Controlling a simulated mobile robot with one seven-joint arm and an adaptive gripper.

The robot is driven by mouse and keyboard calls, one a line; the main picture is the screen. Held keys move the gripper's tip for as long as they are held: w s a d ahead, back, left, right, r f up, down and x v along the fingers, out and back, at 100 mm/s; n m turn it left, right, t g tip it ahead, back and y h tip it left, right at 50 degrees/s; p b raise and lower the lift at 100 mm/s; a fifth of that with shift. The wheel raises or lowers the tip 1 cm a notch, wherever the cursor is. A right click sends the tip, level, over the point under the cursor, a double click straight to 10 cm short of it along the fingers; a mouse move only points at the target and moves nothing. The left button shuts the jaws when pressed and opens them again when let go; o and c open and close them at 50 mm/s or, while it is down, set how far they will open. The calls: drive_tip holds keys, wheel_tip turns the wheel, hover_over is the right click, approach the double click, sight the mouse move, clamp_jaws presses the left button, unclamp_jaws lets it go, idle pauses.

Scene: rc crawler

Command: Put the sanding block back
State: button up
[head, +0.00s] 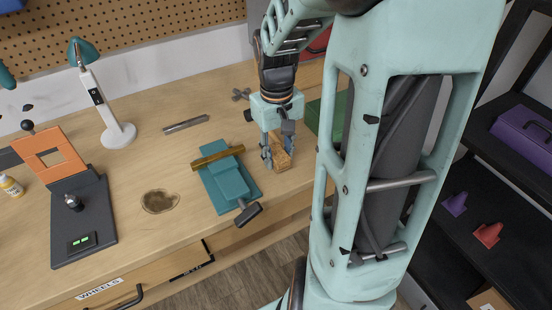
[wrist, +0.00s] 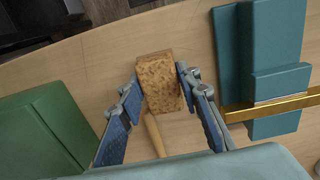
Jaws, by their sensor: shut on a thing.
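The sanding block is a brown, speckled, cork-like block (head: 281,160), which also shows in the wrist view (wrist: 161,80). My gripper (head: 279,150) points down at the right part of the bench. In the wrist view my gripper (wrist: 160,84) has its two blue fingers on either side of the block, shut on it. A light wooden stick-like piece (wrist: 154,134) shows just below the block between the fingers. I cannot tell whether the block touches the bench or is slightly above it.
A teal vise (head: 229,180) with a brass bar (head: 217,157) stands left of the block. A green box (wrist: 38,138) lies on the other side. The wooden bench (head: 150,160) also bears a white lamp (head: 119,136), a metal bar (head: 186,124) and an orange-and-grey stand (head: 82,215).

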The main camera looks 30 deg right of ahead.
sight(277, 155)
drive_tip(key=shift+f+b, duration=0.3)
drive_tip(key=shift+f, duration=0.5)
drive_tip(key=shift+f, duration=0.1)
drive_tip(key=o, duration=1.1)
drive_tip(key=shift+o, duration=0.2)
wheel_tip(277, 155, up, 12)
drive_tip(key=p, duration=0.1)
drive_tip(key=shift+a, duration=0.2)
